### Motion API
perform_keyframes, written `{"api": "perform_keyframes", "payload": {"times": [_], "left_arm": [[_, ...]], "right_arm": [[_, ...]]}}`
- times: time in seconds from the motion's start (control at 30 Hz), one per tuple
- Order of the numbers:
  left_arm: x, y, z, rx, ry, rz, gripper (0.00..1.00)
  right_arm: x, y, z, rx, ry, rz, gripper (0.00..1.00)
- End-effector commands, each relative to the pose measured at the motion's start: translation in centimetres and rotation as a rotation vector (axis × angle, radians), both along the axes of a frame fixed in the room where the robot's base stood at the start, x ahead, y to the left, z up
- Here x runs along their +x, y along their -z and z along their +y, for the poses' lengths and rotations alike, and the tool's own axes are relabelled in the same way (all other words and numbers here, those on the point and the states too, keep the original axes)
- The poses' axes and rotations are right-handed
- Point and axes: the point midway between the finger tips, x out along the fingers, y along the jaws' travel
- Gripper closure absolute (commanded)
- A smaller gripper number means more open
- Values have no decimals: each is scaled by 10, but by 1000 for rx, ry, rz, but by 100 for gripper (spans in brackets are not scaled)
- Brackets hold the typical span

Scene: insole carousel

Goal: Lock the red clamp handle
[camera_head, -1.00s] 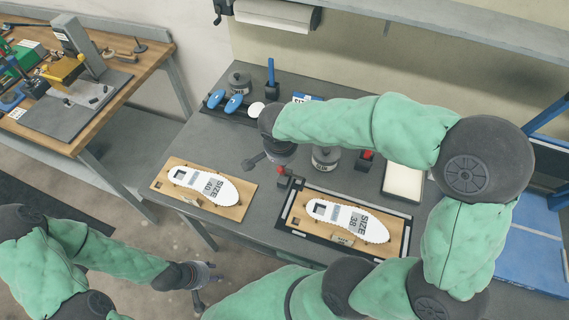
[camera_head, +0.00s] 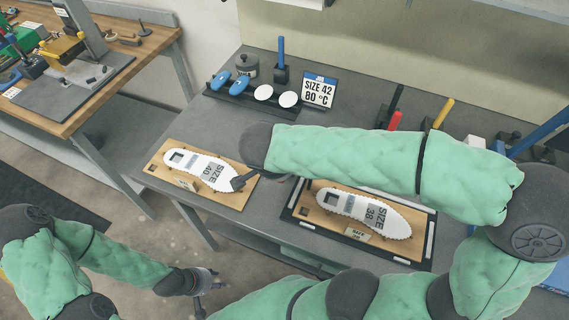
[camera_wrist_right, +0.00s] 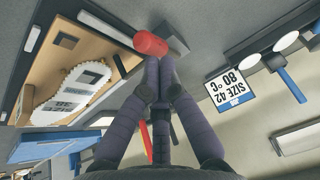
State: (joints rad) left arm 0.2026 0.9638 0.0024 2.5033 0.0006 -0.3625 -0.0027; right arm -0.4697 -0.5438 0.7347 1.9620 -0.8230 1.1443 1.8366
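The red clamp handle (camera_wrist_right: 150,44) shows in the right wrist view as a rounded red grip beside the wooden board (camera_wrist_right: 85,50) with the size 38 insole. My right gripper (camera_wrist_right: 160,70) has its fingers together, with the tips right by the handle; I cannot tell if they touch it. A dark finger (camera_head: 243,182) of my right gripper reaches over the size 40 insole's edge. My left gripper (camera_head: 207,288) is open and empty, low in front of the bench.
The size 40 insole (camera_head: 197,168) lies on the left board and the size 38 insole (camera_head: 362,212) on the framed right board. Behind stand a size 42 sign (camera_head: 319,91), a rack of blue and white pads (camera_head: 240,98), and upright red (camera_head: 394,121) and yellow (camera_head: 443,113) handles.

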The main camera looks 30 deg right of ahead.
Motion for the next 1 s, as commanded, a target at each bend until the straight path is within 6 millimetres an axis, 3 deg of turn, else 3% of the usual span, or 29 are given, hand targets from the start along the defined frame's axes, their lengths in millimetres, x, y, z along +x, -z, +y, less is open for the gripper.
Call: {"api": "perform_keyframes", "payload": {"times": [0.3, 1.0], "left_arm": [[0, 11, 0, 0, 0, 0, 60], [0, 9, 0, 0, 0, 0, 60]], "right_arm": [[-4, 9, 5, 1, -1, 1, 100], [-4, 9, 5, 0, -5, 12, 100]]}}
